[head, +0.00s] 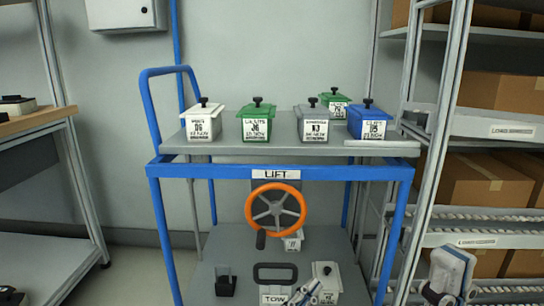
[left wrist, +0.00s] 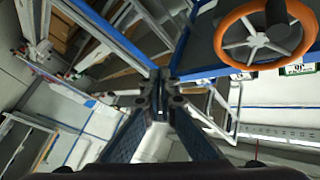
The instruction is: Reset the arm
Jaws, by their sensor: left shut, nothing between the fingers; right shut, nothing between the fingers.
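My left gripper (head: 303,294) shows at the bottom of the head view, in front of the cart's lower shelf near the TOW label. In the left wrist view its two fingers (left wrist: 160,85) meet at the tips, shut with nothing between them. My right gripper (head: 437,295) is at the bottom right of the head view, in front of the rack's lower part. It is shut and empty, and partly cut off by the frame edge. The orange handwheel (head: 276,207) on the cart is apart from both grippers; it also shows in the left wrist view (left wrist: 263,33).
The blue-framed cart (head: 285,172) carries several lidded bins, including a white bin (head: 203,122) and a blue bin (head: 368,122). Its lower shelf holds a black handle (head: 275,267) and a white bin (head: 326,278). A rack with cartons (head: 486,183) stands right, a workbench (head: 35,121) left.

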